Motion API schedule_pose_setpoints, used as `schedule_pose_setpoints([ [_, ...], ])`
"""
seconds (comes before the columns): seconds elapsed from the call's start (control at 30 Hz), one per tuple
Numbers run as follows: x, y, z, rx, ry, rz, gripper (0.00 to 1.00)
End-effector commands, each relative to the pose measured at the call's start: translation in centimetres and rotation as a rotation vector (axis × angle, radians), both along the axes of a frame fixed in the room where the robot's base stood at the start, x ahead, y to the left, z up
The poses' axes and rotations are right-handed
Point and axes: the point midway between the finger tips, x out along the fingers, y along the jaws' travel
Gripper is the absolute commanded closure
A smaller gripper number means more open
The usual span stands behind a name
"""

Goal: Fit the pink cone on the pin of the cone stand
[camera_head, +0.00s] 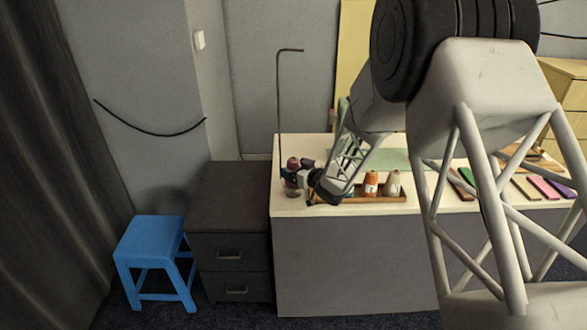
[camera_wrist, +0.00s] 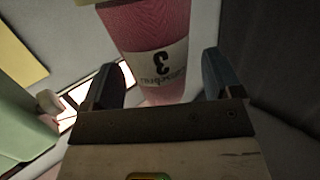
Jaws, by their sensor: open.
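The pink cone (camera_wrist: 148,35), with a white label marked 3, fills the upper middle of the wrist view. My gripper (camera_wrist: 162,85) is open, with one dark finger on each side of the cone; I cannot tell whether either finger touches it. In the head view my gripper (camera_head: 301,181) is at the table's left end, beside the pink cone (camera_head: 293,162). The tall hooked rod (camera_head: 278,95) of the cone stand rises there. The stand's pin is not visible, and I cannot tell whether the cone is around it.
A wooden rack (camera_head: 384,198) with an orange cone (camera_head: 371,180) and a white cone (camera_head: 393,183) stands right of my gripper. Several coloured flat pieces (camera_head: 540,187) lie farther right. A dark drawer cabinet (camera_head: 229,215) and a blue stool (camera_head: 153,246) stand left of the table (camera_head: 440,204).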

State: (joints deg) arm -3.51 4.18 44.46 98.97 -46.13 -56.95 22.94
Motion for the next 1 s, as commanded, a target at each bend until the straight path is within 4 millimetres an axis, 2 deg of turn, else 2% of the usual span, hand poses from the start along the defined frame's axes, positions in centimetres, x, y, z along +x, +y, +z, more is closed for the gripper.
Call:
schedule_pose_setpoints([
  [0.5, -4.3, -3.8, 0.9, 0.0, 0.0, 0.0, 0.15],
  [1.0, -5.0, -4.3, 1.0, 0.0, 0.0, 0.0, 0.15],
])
